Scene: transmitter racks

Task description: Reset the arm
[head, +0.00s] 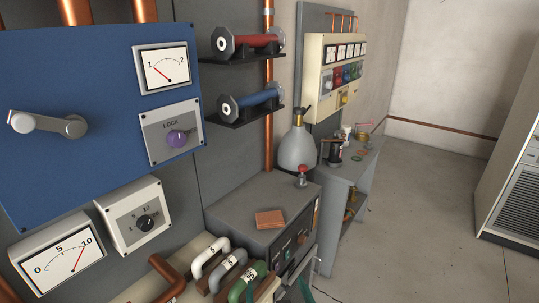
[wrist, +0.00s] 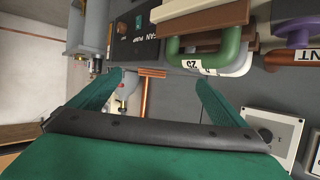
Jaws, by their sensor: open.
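My gripper (wrist: 159,77) shows in the wrist view with two teal fingers spread wide apart and nothing between them. Beyond the fingers I see the rack front, turned sideways in this view. A green U-shaped handle (wrist: 222,62) lies past the right finger and does not appear to be held. In the head view the same green handle (head: 247,284) is at the bottom, beside a grey handle (head: 229,269) and a white handle (head: 210,256). Most of my arm is outside the head view; only a small teal bit shows at the bottom edge.
A blue panel (head: 75,85) with a crank lever (head: 48,123) stands at the left. A grey cabinet (head: 240,205) carries a brown block (head: 270,219) and a red-topped valve (head: 302,175). A side table stands behind it. The floor (head: 420,220) at the right is clear.

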